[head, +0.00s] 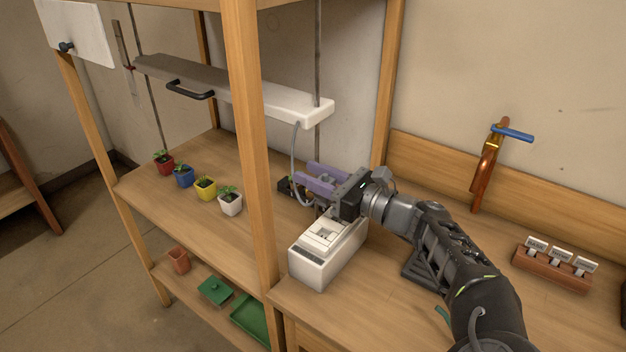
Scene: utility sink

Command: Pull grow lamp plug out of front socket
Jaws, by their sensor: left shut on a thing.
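The grow lamp (230,88) is a long pale bar with a black handle, hung above the shelf. Its grey cord (293,150) drops from the near end to my left gripper (304,176). The left gripper's purple fingers point left and are shut on what seems to be the lamp plug, mostly hidden between them. A dark block (285,187), possibly the socket strip, shows just beside the fingertips; I cannot tell whether the plug is seated in it. My right gripper is not in view.
A white box (318,264) stands just below the gripper, close to it. A wooden post (252,150) rises left of it. Several potted seedlings (205,189) line the left shelf.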

